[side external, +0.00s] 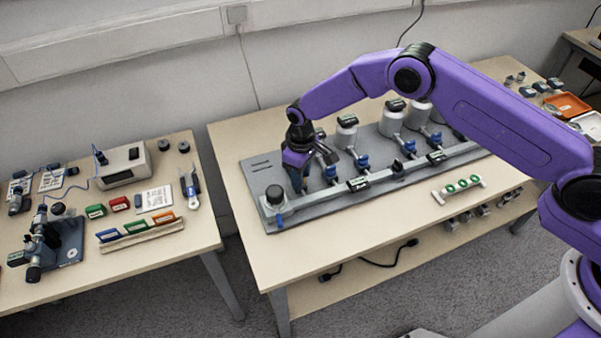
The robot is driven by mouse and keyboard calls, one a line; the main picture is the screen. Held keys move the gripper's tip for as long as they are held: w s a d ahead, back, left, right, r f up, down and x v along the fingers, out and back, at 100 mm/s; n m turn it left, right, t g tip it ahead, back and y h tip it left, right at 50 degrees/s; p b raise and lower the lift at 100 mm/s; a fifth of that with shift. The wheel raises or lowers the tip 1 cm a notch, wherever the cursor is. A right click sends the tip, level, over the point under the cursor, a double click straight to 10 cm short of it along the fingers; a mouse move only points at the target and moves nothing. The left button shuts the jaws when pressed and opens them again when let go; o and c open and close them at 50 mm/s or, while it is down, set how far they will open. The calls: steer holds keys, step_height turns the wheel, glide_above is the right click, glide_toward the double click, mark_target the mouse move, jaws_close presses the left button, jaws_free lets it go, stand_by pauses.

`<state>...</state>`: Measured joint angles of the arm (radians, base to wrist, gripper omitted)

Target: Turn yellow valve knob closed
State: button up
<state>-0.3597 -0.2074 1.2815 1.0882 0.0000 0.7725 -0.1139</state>
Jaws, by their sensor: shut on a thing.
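My gripper (297,182) points down over the left part of the grey manifold board (258,168). It is shut on a valve knob at the near pipe, which the fingers mostly hide. I cannot make out the knob's yellow colour or how far it is turned. Blue valve knobs (330,172) stand in a row to the right of my gripper, along the grey pipe (325,200).
A dark-capped cylinder (275,197) stands at the board's left end, close to my gripper. White canisters (346,132) with dark tops stand behind. A white rack with green rings (461,187) lies in front. A second table (150,250) at left holds tools. The front left tabletop is clear.

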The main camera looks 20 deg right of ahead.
steer(key=n, duration=0.5)
steer(key=shift+w+n, duration=0.15)
steer(key=shift+n, duration=0.15)
steer(key=shift+w+n, duration=0.1)
steer(key=shift+n, duration=2.1)
steer(key=o, duration=1)
steer(key=shift+r, duration=0.15)
step_height(320, 180, up, 17)
steer(key=shift+r, duration=0.1)
